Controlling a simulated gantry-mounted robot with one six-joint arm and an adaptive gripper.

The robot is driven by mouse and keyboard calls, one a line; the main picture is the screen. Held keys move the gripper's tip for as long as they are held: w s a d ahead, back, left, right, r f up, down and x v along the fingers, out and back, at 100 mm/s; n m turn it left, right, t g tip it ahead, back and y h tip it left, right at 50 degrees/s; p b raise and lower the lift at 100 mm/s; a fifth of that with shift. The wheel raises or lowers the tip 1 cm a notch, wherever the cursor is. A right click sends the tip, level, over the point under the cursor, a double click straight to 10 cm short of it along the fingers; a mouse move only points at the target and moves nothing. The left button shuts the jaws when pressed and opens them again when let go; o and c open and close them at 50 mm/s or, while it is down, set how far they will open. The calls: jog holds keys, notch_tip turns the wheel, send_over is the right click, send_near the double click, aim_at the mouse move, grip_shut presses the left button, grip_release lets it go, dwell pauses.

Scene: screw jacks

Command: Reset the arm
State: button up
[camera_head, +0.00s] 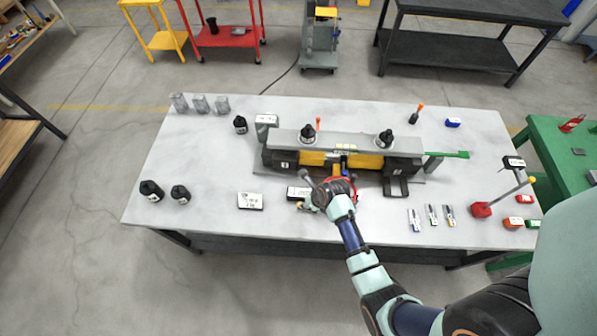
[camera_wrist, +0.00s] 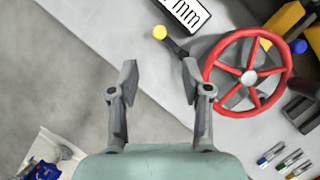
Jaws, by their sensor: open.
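My gripper (camera_wrist: 158,82) is open and empty in the wrist view, its two fingers apart above the table's front edge. In the head view my gripper (camera_head: 308,190) is over the front middle of the table, in front of the jack fixture (camera_head: 340,159). A red handwheel (camera_wrist: 248,74) is just right of the right finger in the wrist view; my arm partly hides it in the head view. A crank with a yellow knob (camera_wrist: 160,32) lies beyond the fingers. A white label block marked "mm" (camera_wrist: 184,12) is behind it.
The grey table (camera_head: 222,160) carries black screw jacks (camera_head: 151,191) at left and grey blocks (camera_head: 200,103) at back left. Small coloured tools (camera_head: 432,214) and a red-based stand (camera_head: 481,210) are at right. A white display block (camera_head: 250,201) is left of my gripper.

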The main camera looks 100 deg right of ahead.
dwell(0.3)
jog(key=w+a+r+n+t+p, duration=0.1)
jog(key=w+a+r+n, duration=0.2)
jog(key=w+r+n, duration=0.5)
jog(key=w+a+r+n+t+h+p, duration=0.1)
jog(key=w+a+r+n+t, duration=0.15)
jog(key=w+r+n, duration=0.55)
jog(key=w+a+r+n+t, duration=0.1)
jog(key=w+a+r+n, duration=0.35)
jog(key=w+n, duration=0.4)
jog(key=w+a+r+n+t+y+p, duration=0.1)
jog(key=w+a+r+n+t+y, duration=0.1)
jog(key=a+r+n, duration=0.9)
jog(key=w+a+r+n+t+y+p, duration=0.1)
jog(key=w+a+r+n+t, duration=0.3)
jog(key=a, duration=1.4)
jog(key=w+r+n+y, duration=0.1)
jog(key=w+r+n, duration=0.2)
jog(key=r+n, duration=0.4)
jog(key=shift+w+a+n+y, duration=0.2)
jog(key=shift+a+n+y, duration=0.2)
jog(key=shift+n, duration=0.15)
